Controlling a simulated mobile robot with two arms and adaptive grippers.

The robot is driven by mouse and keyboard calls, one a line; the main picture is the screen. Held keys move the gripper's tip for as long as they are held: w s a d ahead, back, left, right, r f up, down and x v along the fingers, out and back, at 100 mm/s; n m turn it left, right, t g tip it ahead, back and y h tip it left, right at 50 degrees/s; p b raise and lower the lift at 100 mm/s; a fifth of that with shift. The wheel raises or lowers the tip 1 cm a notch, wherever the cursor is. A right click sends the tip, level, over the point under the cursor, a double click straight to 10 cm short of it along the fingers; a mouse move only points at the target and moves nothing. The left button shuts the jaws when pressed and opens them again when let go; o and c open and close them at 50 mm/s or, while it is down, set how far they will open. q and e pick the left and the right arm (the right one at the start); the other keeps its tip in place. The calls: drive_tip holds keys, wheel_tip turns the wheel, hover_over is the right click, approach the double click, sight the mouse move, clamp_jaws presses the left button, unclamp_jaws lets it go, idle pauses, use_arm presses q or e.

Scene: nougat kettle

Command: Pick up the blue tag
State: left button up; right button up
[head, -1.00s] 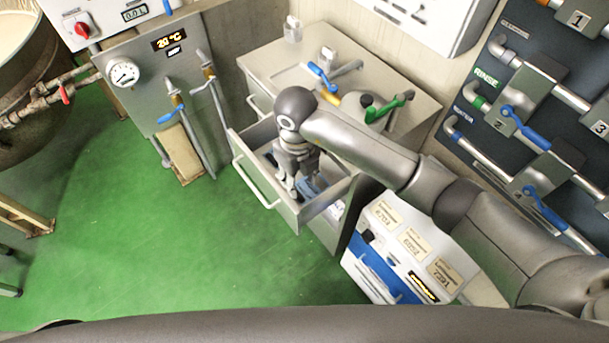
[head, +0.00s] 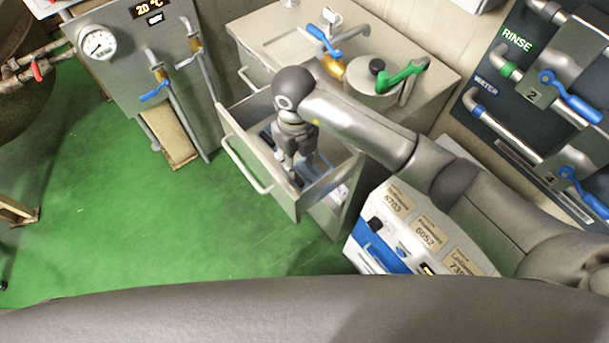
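My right gripper (head: 297,178) reaches straight down into the open drawer (head: 262,172) below the counter. Its fingertips are low inside the drawer and partly hidden by the front wall, so I cannot tell whether they are open or shut, or on anything. Small blue patches show inside the drawer beside and behind the gripper; which of them is the blue tag, I cannot make out. My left gripper is not in view.
The sink counter (head: 285,40) stands behind the drawer, with a blue-handled tap (head: 322,40) and a green-handled lid (head: 378,78). A labelled white and blue box (head: 400,230) is right of the drawer. The green floor (head: 130,220) at left is clear.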

hover_over(298, 179)
drive_tip(key=s, duration=0.1)
wheel_tip(298, 179, down, 5)
drive_tip(key=shift+f+p, duration=0.2)
drive_tip(key=shift+p, duration=0.1)
drive_tip(key=f, duration=0.2)
drive_tip(key=w+f, duration=0.1)
drive_tip(key=f, duration=0.1)
drive_tip(key=shift+p, duration=0.35)
drive_tip(key=shift+f, duration=0.7)
clamp_jaws()
